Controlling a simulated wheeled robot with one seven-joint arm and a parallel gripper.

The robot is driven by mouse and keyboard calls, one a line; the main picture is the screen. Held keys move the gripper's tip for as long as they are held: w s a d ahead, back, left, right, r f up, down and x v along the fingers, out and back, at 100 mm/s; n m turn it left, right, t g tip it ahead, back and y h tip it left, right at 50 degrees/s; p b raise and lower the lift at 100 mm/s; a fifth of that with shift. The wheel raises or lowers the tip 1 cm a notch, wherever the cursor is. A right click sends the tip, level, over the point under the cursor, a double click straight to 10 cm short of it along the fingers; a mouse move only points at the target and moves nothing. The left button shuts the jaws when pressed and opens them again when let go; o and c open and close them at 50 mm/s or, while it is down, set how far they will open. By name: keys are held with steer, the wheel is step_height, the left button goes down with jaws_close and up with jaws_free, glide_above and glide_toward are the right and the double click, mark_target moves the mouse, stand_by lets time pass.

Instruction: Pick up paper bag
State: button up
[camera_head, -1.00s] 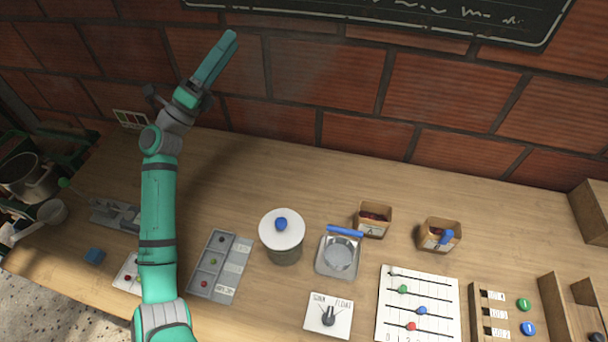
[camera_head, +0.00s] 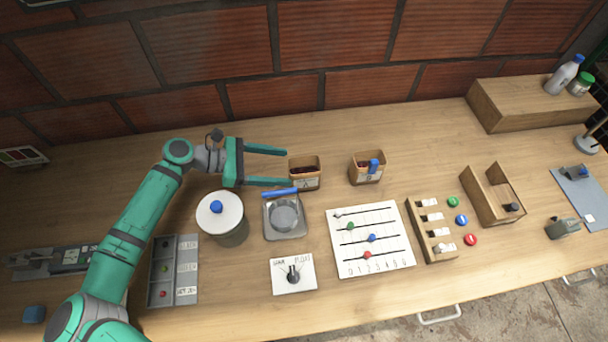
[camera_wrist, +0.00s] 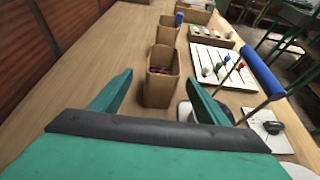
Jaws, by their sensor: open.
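The left paper bag (camera_head: 305,180) is just right of my gripper (camera_head: 288,167) in the head view. The right paper bag (camera_head: 367,175) has a blue item at its top. In the wrist view the nearer bag (camera_wrist: 161,85) stands just ahead of my gripper (camera_wrist: 160,88), in line with the gap between the fingers. The farther bag (camera_wrist: 168,30) is behind it. My gripper is open and empty, its fingers pointing right. I cannot tell whether the fingertips touch the bag.
A slider board (camera_head: 371,240) and knob panel (camera_head: 293,275) lie in front. The brick wall (camera_head: 200,60) is behind.

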mark_target(304, 169)
steer(key=x, duration=0.2)
steer(key=shift+d+f, duration=0.1)
steer(key=shift+d, duration=0.2)
steer(key=shift+x, duration=2.7)
steer(key=shift+s, duration=0.15)
steer(key=c, duration=1.2)
steer(key=shift+c, duration=0.2)
